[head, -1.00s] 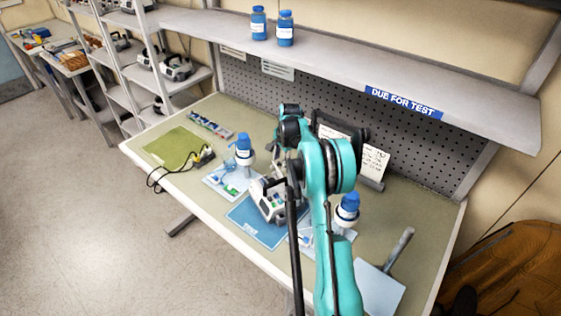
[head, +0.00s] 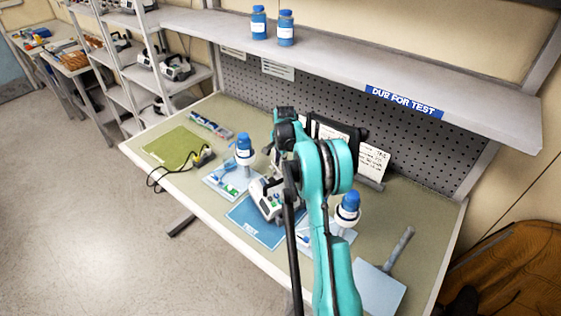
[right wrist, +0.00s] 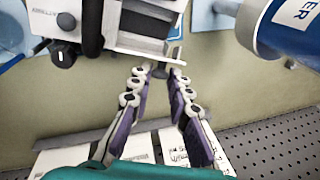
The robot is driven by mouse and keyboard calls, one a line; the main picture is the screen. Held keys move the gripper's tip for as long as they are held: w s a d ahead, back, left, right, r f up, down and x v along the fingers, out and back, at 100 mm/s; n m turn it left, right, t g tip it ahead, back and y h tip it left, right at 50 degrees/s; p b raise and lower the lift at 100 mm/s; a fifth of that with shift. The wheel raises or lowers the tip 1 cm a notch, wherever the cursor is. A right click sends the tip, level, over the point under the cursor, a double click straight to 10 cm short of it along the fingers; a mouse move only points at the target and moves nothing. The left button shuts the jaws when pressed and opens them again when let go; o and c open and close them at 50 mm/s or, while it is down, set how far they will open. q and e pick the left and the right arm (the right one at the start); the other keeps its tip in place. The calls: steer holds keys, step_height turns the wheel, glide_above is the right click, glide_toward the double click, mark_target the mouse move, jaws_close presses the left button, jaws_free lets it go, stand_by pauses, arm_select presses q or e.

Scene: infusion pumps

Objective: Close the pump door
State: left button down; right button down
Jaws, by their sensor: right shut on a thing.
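The white and grey infusion pump (head: 268,203) stands on the blue mat (head: 247,226) in the head view, partly hidden by my right arm. In the right wrist view, the pump body (right wrist: 62,18) is at the top left. A pale panel that looks like the pump door (right wrist: 140,42) juts from it. My right gripper (right wrist: 160,74) is at this panel's edge, with its fingers drawn together around a small part there. The exact contact is hard to make out, and the gripper is mostly hidden in the head view. My left gripper is out of view.
Blue-capped bottles stand on either side of the pump, one at the left (head: 244,148) and one at the right (head: 348,206). A dark board with papers (head: 340,138) stands behind. A green mat (head: 177,147) and cable lie at the left.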

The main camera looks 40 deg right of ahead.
steer(key=a+h+b, duration=0.1)
steer(key=h, duration=0.1)
steer(key=a+f+h+b, duration=0.1)
steer(key=shift+w+a+n+h+b, duration=0.15)
steer(key=shift+a+n+h+b, duration=0.15)
steer(key=shift+a+h+b, duration=0.1)
steer(key=a+h+b, duration=0.1)
steer(key=h+b, duration=0.1)
steer(key=a+f+h+b, duration=0.1)
steer(key=h+b, duration=0.1)
steer(key=a+f+h+b, duration=0.1)
steer(key=b, duration=0.1)
steer(key=shift+w+f+n+h+b, duration=0.15)
steer(key=shift+n+h+b, duration=0.15)
steer(key=shift+h+b, duration=0.1)
steer(key=shift+a+f+h+b, duration=0.35)
steer(key=shift+f+h+b, duration=0.05)
steer(key=shift+h+b, duration=0.8)
steer(key=c, duration=1.4)
jaws_free()
